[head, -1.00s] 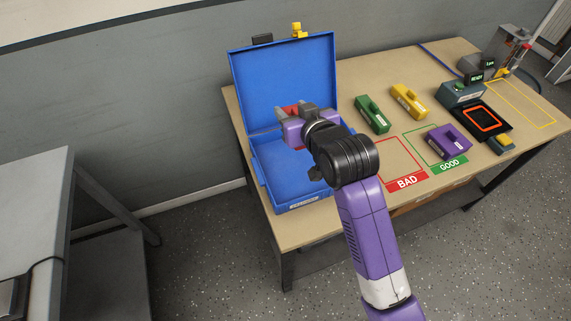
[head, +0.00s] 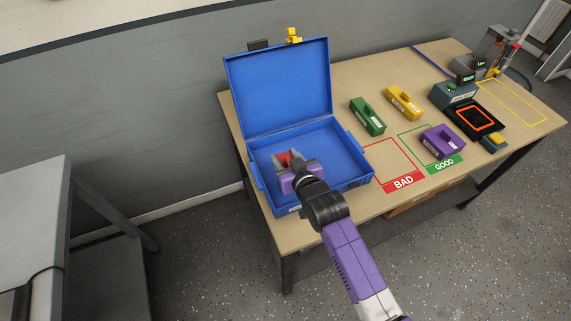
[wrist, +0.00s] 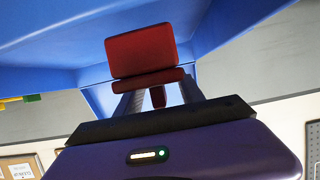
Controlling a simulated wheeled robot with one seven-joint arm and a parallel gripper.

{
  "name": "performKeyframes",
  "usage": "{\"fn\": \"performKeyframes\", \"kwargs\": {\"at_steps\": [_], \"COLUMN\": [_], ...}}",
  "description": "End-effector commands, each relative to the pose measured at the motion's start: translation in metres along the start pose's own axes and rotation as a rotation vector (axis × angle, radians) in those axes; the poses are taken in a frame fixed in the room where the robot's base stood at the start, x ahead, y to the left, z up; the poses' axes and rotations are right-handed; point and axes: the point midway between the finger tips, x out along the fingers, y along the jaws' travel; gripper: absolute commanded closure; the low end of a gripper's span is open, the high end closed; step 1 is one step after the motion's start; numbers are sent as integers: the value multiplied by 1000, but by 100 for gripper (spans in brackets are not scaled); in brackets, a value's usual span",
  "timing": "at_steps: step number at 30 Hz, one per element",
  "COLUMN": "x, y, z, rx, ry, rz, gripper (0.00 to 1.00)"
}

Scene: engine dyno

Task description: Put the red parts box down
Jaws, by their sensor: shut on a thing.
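The red parts box (head: 284,158) shows only in part in the head view, at the tips of my gripper (head: 291,163). In the wrist view the red box (wrist: 140,54) sits between the fingers of my gripper (wrist: 158,92), which is shut on it. My gripper is over the left part of the open blue case (head: 352,180). Whether the red box touches the case floor, I cannot tell. My gripper and wrist hide part of the box and the case's near left corner.
The blue lid (head: 278,88) stands open behind the case. Green (head: 367,117), yellow (head: 404,103) and purple (head: 443,141) boxes stand on the table to the right. The BAD outline (head: 392,163) is empty. The right part of the case is clear.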

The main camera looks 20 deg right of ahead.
Motion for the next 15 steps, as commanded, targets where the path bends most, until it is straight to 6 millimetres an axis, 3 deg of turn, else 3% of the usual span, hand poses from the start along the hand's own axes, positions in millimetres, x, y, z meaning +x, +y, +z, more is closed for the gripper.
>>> {"fn": "performKeyframes", "kwargs": {"at_steps": [6,15], "x": [11,13], "y": [0,0], "z": [27,31], "rx": [0,0], "ry": [-2,0], "rz": [0,0], "gripper": [100,100]}}
